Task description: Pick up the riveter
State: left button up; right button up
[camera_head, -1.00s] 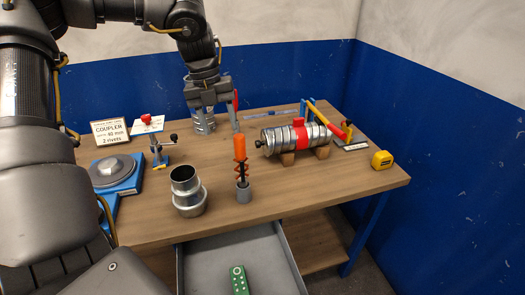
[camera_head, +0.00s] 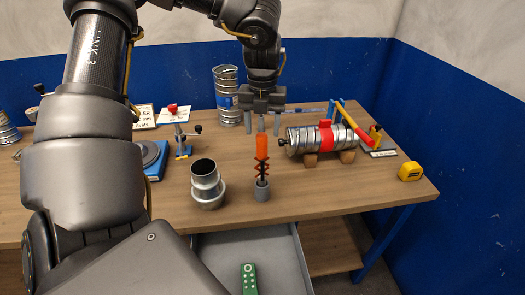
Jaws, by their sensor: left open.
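The riveter appears to be the tool with an orange handle (camera_head: 262,147) and a red and black linkage below it. It stands upright with its lower end in a small grey cup (camera_head: 261,191) on the workbench. My left gripper (camera_head: 263,124) points down with its fingers apart, above the orange handle in the picture. Nothing shows between its fingers. How far it is behind the handle in depth I cannot tell. My right gripper is not in view.
A grey metal duct fitting (camera_head: 207,185) stands left of the cup. A spiral duct with a red band (camera_head: 305,138) lies on wooden blocks to the right. A yellow tape measure (camera_head: 410,172) lies at the right edge. An open drawer (camera_head: 215,250) holds a green object (camera_head: 248,280).

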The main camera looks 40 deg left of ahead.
aim_at(262, 134)
pick_arm(q)
jog(key=shift+s, duration=0.1)
notch_tip(262, 134, down, 4)
jog(key=p, duration=0.3)
jog(key=shift+s+d+f, duration=0.1)
jog(key=shift+s+f, duration=0.05)
jog(key=shift+f, duration=0.45)
jog(key=shift+d+r, duration=0.1)
jog(key=shift+c, duration=0.2)
jog(key=c, duration=1.1)
jog(key=shift+r, duration=0.1)
